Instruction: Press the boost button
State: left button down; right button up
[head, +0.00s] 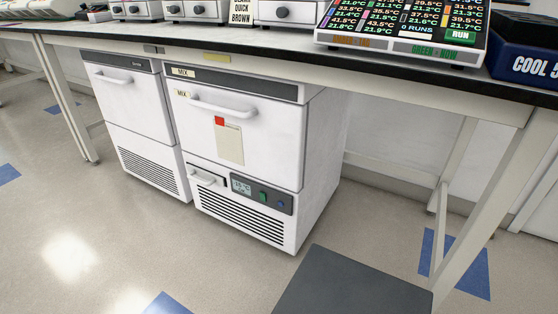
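A white under-bench unit labelled "MIX" (247,135) stands under the bench, with a bar handle on its door. Low on its front is a dark control panel (252,204) with a small lit display (241,187). To the right of the display are a green button (263,197) and a blue round button (281,204). No lettering on either button is readable, so I cannot tell which one is boost. Neither of my grippers is in view.
A second white unit (132,100) stands close on the left. The bench (400,75) with its black top overhangs both, and its leg (490,200) stands at right. A colourful display device (400,30) and a blue box (525,60) sit on top.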

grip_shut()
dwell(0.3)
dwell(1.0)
